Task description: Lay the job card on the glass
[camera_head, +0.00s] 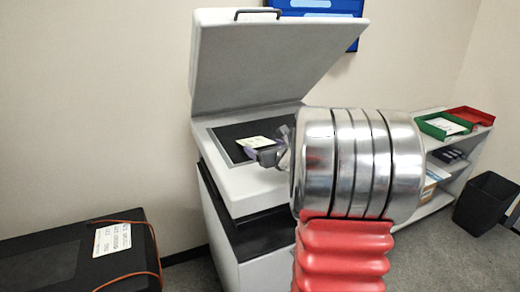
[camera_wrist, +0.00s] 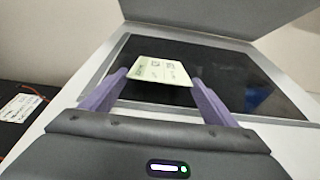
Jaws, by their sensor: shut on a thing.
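The job card (camera_head: 257,142), pale yellow-green with dark print, is between the fingers of my gripper (camera_head: 266,153). In the wrist view the card (camera_wrist: 160,70) lies roughly flat between the two purple fingers of my gripper (camera_wrist: 158,84), which are shut on its sides. The dark glass (camera_head: 228,135) is the top of a white copier, whose lid (camera_head: 262,65) is raised. In the wrist view the glass (camera_wrist: 235,75) spreads behind and around the card. The card is over the glass; I cannot tell whether it touches it. My arm hides the copier's right side.
A black case (camera_head: 50,265) with a white label (camera_head: 112,238) and an orange cord is at lower left. A white shelf (camera_head: 432,200) with green (camera_head: 440,125) and red (camera_head: 470,116) trays stands at right, near a black bin (camera_head: 485,203).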

